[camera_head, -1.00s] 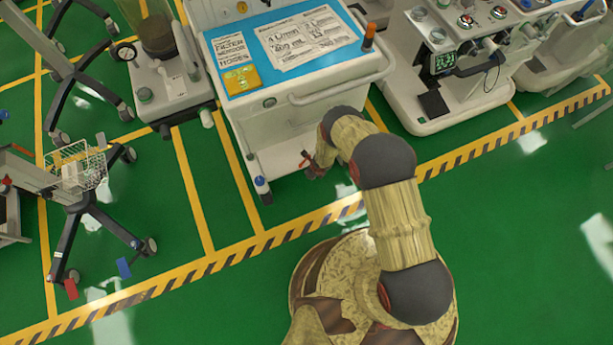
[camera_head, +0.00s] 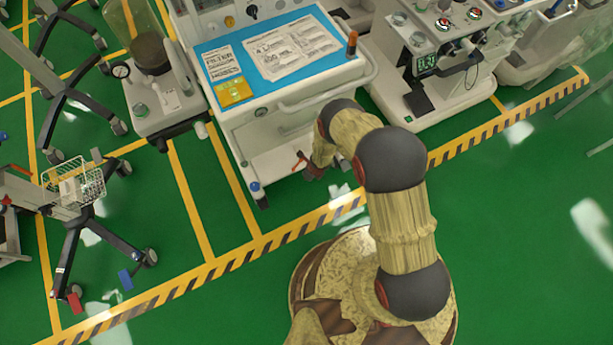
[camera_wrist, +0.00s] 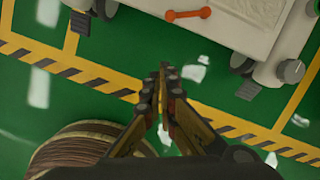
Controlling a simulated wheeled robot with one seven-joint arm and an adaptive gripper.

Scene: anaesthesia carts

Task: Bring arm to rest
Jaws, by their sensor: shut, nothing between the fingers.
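My arm (camera_head: 405,232) rises from my round base and bends over toward the front of the anaesthesia cart. My gripper (camera_head: 314,172) is small in the head view, low in front of the cart, and partly hidden by my own wrist. In the wrist view my gripper (camera_wrist: 163,70) is shut, its fingertips together with nothing between them. It hangs over the green floor and the striped line, apart from the cart.
The anaesthesia cart (camera_head: 290,112) has a blue top with printed sheets. A red wrench-like piece (camera_wrist: 188,14) lies on its lower shelf. More machines (camera_head: 440,90) stand right, and a wheeled stand with a wire basket (camera_head: 75,187) left. The green floor (camera_head: 520,250) at right is clear.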

